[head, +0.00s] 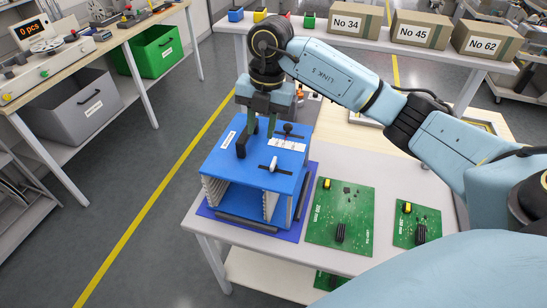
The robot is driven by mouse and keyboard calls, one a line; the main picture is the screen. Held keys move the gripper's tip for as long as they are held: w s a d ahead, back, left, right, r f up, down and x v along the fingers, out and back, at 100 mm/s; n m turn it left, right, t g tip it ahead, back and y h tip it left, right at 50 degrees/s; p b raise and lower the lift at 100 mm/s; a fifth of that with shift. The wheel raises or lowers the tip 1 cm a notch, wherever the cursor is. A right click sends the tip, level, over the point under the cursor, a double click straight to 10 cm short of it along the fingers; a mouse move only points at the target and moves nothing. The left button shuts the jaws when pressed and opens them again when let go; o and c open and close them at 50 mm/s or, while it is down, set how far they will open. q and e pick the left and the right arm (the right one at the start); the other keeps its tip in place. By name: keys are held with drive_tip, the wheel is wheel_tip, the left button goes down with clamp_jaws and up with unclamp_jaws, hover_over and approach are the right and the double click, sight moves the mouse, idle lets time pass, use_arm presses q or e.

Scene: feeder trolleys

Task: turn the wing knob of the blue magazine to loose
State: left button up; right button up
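The blue magazine (238,172) stands on a blue mat (305,212) at the near left of the table, its slotted front side open. On its top are a black knob (288,129), a small white raised part (273,164) and a white label strip (287,145). I cannot tell for sure which of these is the wing knob, or its setting. My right gripper (257,138) points down over the rear of the magazine's top, with its dark fingers spread apart and nothing visible between them. It covers part of the top. My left gripper is out of view.
Green circuit boards (341,215) lie right of the magazine. Cardboard boxes (357,18) and small coloured bins stand on the back bench. A left bench has a grey bin (78,100) and a green bin (155,52) beneath it. The floor left of the table is clear.

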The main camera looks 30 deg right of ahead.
sight(274, 161)
drive_tip(key=shift+m+h, duration=0.5)
drive_tip(key=shift+h, duration=0.2)
drive_tip(key=d+f, duration=0.1)
drive_tip(key=f, duration=0.3)
drive_tip(key=d+f, duration=0.1)
drive_tip(key=f, duration=0.3)
drive_tip(key=d+f+p, duration=0.1)
drive_tip(key=f, duration=0.3)
drive_tip(key=shift+f, duration=0.2)
clamp_jaws()
